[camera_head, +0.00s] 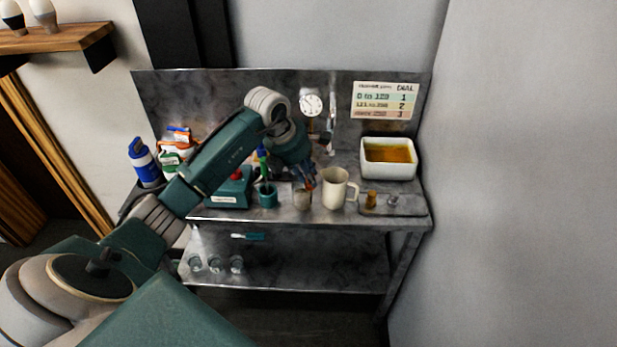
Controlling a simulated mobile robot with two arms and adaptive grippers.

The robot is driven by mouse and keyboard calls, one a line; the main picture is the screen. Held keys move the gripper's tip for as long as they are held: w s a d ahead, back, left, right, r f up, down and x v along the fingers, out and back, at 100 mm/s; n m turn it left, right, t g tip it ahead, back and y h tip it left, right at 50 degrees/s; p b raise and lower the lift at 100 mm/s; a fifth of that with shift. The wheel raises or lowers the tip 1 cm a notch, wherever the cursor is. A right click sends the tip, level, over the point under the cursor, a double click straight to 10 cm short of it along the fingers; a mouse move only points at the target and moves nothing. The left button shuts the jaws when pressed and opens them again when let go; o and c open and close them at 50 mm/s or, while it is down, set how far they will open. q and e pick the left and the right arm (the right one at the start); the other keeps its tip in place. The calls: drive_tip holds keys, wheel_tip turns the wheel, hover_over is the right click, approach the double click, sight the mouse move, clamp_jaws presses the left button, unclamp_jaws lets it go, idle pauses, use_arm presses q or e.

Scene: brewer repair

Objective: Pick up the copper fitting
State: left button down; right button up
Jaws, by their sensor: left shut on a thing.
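My left gripper (308,182) is over the metal bench, just above and behind a small beige cup (302,199) and left of a cream mug (336,188). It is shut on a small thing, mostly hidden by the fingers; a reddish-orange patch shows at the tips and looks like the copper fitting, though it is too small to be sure. A golden-brown fitting (371,200) and a silvery fitting (392,200) stand on a grey tray (407,206) at the bench's right end. My right gripper is not in view.
A white basin (368,172) of amber liquid stands at the back right. A teal cup (267,197), a teal box (229,192) and a blue canister (143,163) are to the left. A gauge (312,104) and a dial chart (385,100) are at the back panel. A lower shelf (310,265) holds several small glasses.

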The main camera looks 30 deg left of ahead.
use_arm(q)
drive_tip(key=shift+w+r, duration=0.1)
drive_tip(key=shift+r, duration=0.65)
wheel_tip(320, 180, up, 18)
drive_tip(key=b, duration=0.3)
drive_tip(key=shift+r+b, duration=0.25)
drive_tip(key=shift+b, duration=0.1)
